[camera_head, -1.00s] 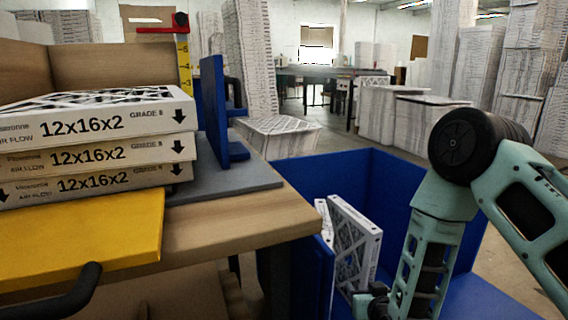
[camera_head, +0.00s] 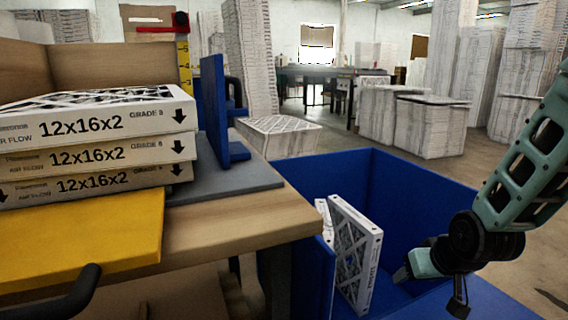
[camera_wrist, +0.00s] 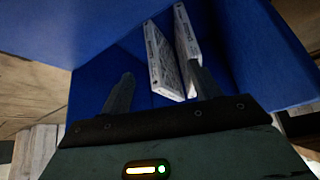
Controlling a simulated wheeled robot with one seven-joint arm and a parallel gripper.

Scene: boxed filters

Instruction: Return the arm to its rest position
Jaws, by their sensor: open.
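My arm (camera_head: 525,165) comes in from the right in the head view, with its wrist low over the right part of the blue bin (camera_head: 400,185). The fingers are not clear in the head view. In the wrist view my gripper (camera_wrist: 158,88) is open, its two dark fingers apart. Two boxed filters stand on edge in the bin: the front one (camera_head: 355,255) shows well in the head view, the other mostly hides behind it. In the wrist view the filters (camera_wrist: 162,62) lie beyond the fingertips. I see nothing held between the fingers.
A wooden table (camera_head: 255,215) at left holds a stack of boxed filters (camera_head: 95,155), a yellow board (camera_head: 80,240) and a blue upright plate (camera_head: 215,110). Stacks of filters (camera_head: 430,125) stand behind the bin. Open floor (camera_head: 525,250) lies to the right.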

